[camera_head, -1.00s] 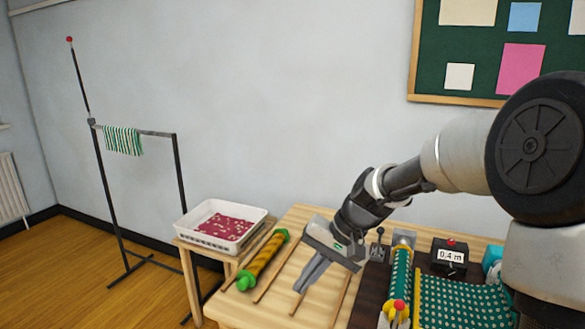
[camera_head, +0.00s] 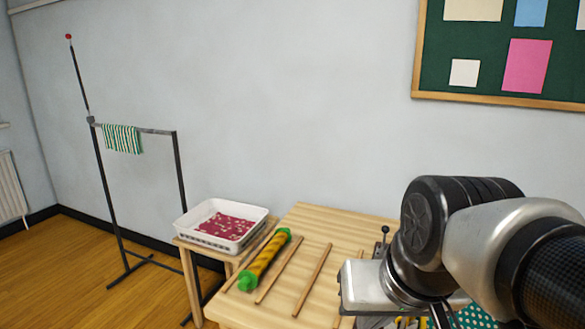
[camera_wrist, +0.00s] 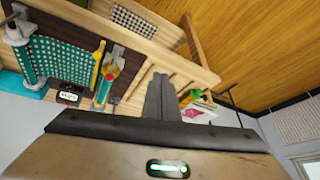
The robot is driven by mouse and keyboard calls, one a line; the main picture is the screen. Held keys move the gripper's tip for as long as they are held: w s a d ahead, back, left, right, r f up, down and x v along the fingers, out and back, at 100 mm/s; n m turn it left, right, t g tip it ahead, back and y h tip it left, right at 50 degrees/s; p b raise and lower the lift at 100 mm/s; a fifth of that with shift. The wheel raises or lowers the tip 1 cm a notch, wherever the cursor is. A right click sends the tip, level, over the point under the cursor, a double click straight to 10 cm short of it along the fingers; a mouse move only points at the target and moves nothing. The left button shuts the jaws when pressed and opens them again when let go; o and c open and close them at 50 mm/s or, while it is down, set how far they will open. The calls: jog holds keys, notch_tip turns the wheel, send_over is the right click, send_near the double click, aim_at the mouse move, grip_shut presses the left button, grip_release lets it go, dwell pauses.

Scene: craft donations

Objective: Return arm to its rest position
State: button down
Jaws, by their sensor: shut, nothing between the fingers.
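My gripper (camera_wrist: 158,97) shows in the wrist view with its two dark grey fingers together and nothing between them. The picture there is tilted, with the table beyond the fingers. In the head view my arm is folded at the lower right, its black and silver links close to the camera. The fingers cannot be made out there. The arm hides much of the table's right side. My gripper touches nothing that I can see.
The wooden table (camera_head: 340,240) carries a yellow roll with green ends (camera_head: 264,260) between wooden strips. A white basket (camera_head: 199,242) with dark red cloth stands left of it. A black rack (camera_head: 109,190) holds striped cloth (camera_head: 122,139). Green dotted fabric (camera_wrist: 64,58) shows in the wrist view.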

notch_tip(320, 180, up, 16)
jog(key=s+d+p, duration=0.1)
jog(key=d+p, duration=0.1)
jog(key=p, duration=1.5)
jog(key=shift+d+r+h+p, duration=0.25)
jog(key=shift+d+h+p, duration=0.1)
jog(key=shift+h, duration=0.05)
jog(key=shift+s, duration=0.1)
